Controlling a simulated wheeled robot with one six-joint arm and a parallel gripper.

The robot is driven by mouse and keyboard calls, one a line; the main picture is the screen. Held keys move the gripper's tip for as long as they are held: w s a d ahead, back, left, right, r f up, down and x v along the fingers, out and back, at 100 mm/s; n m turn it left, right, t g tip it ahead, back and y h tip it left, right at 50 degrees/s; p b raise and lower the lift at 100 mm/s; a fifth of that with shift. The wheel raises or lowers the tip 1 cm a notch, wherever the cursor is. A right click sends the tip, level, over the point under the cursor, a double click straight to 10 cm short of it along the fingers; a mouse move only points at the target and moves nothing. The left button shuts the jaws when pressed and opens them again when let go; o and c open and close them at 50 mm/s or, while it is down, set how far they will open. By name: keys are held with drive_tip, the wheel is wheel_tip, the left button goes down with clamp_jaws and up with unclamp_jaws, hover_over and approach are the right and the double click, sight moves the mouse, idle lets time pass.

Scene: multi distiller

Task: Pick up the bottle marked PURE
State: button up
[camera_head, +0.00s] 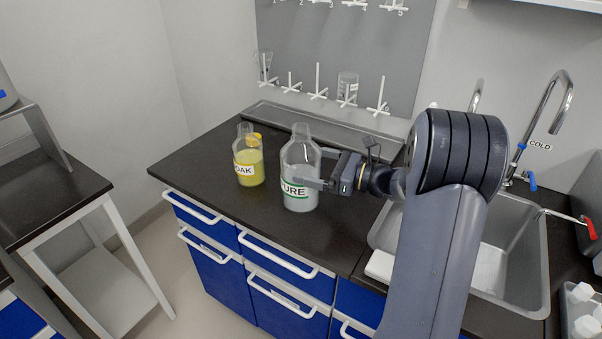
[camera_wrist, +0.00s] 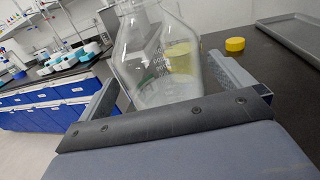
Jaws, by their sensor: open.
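The bottle marked PURE (camera_head: 301,160) is clear glass with a white and green label. It stands upright on the dark counter, left of the sink. My gripper (camera_head: 308,168) is at the bottle from the right, level with its body. In the wrist view the bottle (camera_wrist: 155,50) stands between the two open fingers (camera_wrist: 165,85). I cannot tell whether either finger touches the glass. A second bottle marked with a label ending in OAK (camera_head: 248,165), holding yellow liquid, stands just left of it.
A yellow cap (camera_wrist: 235,44) lies on the counter in the wrist view. A grey tray (camera_head: 320,127) lies along the wall behind the bottles. The sink (camera_head: 508,255) with taps is at the right. The counter (camera_head: 195,160) is clear left of the bottles.

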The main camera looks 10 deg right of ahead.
sight(302, 161)
drive_tip(key=x, duration=0.3)
drive_tip(key=shift+w+a, duration=0.1)
drive_tip(key=shift+w, duration=0.05)
drive_tip(key=shift+f, duration=0.1)
drive_tip(key=c, duration=1.6)
drive_tip(key=shift+r, duration=0.25)
drive_tip(key=shift+c, duration=0.2)
